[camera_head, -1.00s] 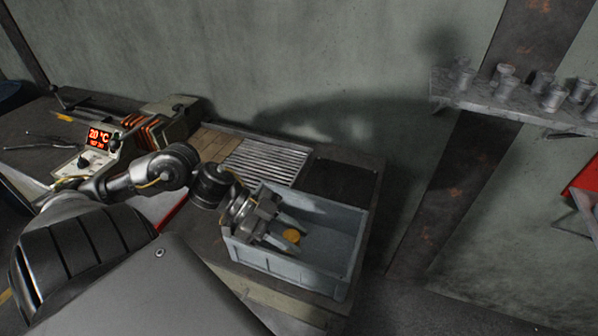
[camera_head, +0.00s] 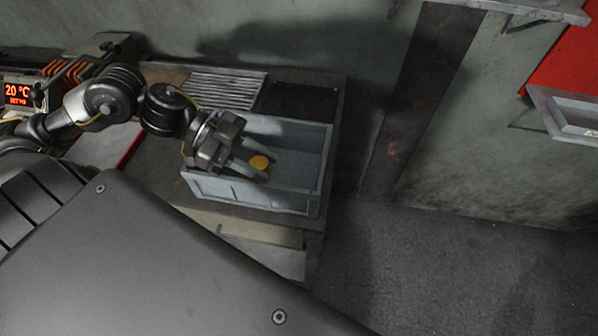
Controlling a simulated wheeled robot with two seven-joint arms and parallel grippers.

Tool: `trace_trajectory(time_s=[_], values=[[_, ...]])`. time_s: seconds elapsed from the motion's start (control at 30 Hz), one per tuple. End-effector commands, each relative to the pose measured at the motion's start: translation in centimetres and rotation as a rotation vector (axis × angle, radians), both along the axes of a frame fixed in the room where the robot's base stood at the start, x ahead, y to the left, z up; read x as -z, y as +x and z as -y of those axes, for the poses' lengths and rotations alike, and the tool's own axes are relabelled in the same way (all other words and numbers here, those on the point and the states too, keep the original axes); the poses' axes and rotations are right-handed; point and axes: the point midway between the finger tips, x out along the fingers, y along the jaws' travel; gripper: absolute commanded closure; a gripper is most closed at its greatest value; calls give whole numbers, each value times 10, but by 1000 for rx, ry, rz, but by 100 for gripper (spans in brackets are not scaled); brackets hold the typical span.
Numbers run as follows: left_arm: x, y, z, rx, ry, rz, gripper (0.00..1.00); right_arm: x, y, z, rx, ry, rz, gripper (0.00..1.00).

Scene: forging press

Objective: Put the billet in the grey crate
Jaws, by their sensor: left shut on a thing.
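The billet (camera_head: 259,162) is a small orange-gold round piece in the head view. My left gripper (camera_head: 256,168) is shut on it, with one finger on each side of it. The grey crate (camera_head: 255,194) is an open blue-grey box on the bench. The gripper's fingers and the billet are over the crate's opening, at its left part. I cannot tell how far the billet is above the crate floor. My right gripper is not in view.
A slatted metal rack (camera_head: 228,88) lies behind the crate. A heater unit with a red display (camera_head: 18,93) stands at the far left. A red panel (camera_head: 566,66) is at upper right. The floor (camera_head: 450,270) to the right is clear.

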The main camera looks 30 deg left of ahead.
Motion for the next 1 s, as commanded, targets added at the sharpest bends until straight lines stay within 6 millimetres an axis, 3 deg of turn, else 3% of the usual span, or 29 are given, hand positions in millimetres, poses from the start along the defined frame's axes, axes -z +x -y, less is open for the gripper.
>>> trace_trajectory(time_s=[0.07, 0.27, 0.33, 0.53, 1.0], values=[[8, 7, 3, 1, 0, 11, 100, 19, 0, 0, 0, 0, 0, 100], [12, 32, 12, 1, -5, 7, 100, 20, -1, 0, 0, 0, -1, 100], [16, 49, 19, -1, -10, 3, 100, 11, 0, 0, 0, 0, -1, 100], [56, 77, 29, -2, -5, -2, 100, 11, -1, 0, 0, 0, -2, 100], [86, 96, 36, -1, -2, -4, 100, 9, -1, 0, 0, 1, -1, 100]])
